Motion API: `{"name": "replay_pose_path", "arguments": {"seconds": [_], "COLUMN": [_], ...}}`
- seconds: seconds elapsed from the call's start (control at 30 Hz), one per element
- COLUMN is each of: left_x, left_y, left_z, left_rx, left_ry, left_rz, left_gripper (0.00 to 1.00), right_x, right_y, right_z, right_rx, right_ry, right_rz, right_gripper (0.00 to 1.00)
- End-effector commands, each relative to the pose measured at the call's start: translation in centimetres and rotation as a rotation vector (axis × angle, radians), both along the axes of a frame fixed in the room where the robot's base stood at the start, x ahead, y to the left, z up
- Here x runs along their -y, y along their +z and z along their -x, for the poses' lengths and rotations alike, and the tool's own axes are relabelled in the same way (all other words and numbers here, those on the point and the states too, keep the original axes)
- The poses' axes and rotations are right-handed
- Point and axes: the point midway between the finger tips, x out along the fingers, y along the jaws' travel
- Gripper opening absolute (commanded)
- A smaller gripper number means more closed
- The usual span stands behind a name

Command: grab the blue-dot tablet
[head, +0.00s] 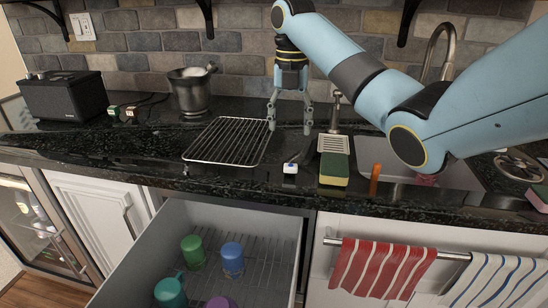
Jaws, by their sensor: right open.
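The blue-dot tablet (290,168) is a small white block with a blue mark. It lies on the dark counter (235,176) near its front edge, left of a green and yellow sponge. A small dark item touches or lies just behind it; I cannot tell which. My right gripper (289,128) points down with its fingers spread and nothing between them. It is behind the tablet in the picture and apart from it. My left gripper is out of view.
A wire rack (229,141) lies left of the gripper. The sponge (334,169), a slatted dish (333,144) and an orange item (375,179) are to the right, before the sink. Below, an open drawer (165,232) holds several cups. A metal mortar (193,93) stands at back left.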

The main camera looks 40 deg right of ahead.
Motion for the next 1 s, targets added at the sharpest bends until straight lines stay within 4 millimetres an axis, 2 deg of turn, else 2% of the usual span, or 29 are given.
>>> {"name": "replay_pose_path", "arguments": {"seconds": [0.07,0.17,0.3,0.47,0.57,0.8,1.0], "left_x": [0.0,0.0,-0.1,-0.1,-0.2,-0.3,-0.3], "left_y": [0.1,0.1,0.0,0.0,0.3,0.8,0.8], "left_z": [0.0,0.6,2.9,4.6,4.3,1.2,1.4], "left_rx": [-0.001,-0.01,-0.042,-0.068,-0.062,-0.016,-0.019], "left_ry": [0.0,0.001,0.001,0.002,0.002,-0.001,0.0], "left_rz": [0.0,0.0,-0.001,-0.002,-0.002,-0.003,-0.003], "left_gripper": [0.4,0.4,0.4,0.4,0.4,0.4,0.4], "right_x": [0.1,0.2,0.2,0.1,0.2,0.2,0.2], "right_y": [-0.3,-1.8,-4.1,-5.3,-6.5,-9.9,-10.4], "right_z": [0.0,0.0,0.1,0.1,0.6,1.1,1.1], "right_rx": [-0.006,-0.008,-0.006,-0.005,-0.007,-0.004,-0.003], "right_ry": [0.019,0.025,0.024,0.024,0.023,0.022,0.023], "right_rz": [-0.004,-0.006,-0.004,-0.004,-0.005,-0.004,-0.003], "right_gripper": [0.6,0.6,0.6,0.6,0.6,0.6,0.6]}}
